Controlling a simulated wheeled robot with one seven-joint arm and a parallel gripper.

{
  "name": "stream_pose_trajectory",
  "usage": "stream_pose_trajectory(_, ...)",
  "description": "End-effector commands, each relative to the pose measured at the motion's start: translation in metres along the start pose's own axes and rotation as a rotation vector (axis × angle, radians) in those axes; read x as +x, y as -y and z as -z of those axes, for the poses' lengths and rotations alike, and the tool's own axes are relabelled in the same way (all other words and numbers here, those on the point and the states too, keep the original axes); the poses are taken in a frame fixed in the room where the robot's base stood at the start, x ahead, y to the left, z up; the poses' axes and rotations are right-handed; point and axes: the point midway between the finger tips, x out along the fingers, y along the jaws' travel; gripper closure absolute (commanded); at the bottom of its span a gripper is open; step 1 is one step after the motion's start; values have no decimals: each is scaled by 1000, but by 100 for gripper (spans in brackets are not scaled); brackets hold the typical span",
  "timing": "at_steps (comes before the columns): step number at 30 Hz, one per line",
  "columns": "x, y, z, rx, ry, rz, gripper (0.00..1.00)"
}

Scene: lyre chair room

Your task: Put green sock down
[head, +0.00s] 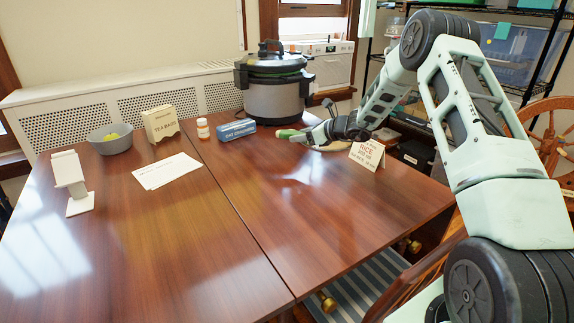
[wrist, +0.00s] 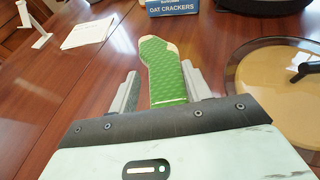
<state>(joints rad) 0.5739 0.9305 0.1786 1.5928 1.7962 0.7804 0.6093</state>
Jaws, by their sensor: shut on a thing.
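The green sock (wrist: 162,72) has a pale heel and toe and extends forward from between my gripper's fingers in the wrist view. My gripper (wrist: 159,80) is shut on it, with one grey finger on each side. In the head view, the sock (head: 287,133) shows as a small green shape at the tip of my gripper (head: 298,136), over the far right part of the wooden table (head: 220,220). I cannot tell whether the sock touches the tabletop.
A round tan tray (wrist: 275,80) lies right of my gripper. A rice card (head: 367,155) stands nearby. The table's near middle is clear.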

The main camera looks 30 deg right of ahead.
Motion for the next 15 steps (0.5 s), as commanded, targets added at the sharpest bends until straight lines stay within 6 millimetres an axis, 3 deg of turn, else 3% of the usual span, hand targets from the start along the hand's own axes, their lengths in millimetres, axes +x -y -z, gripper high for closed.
stream_pose_trajectory(3, 4, 23, -4, 9, 3, 30, 73)
stream_pose_trajectory(7, 5, 34, -5, 21, 0, 44, 73)
stream_pose_trajectory(15, 22, 35, 36, 26, -1, 46, 73)
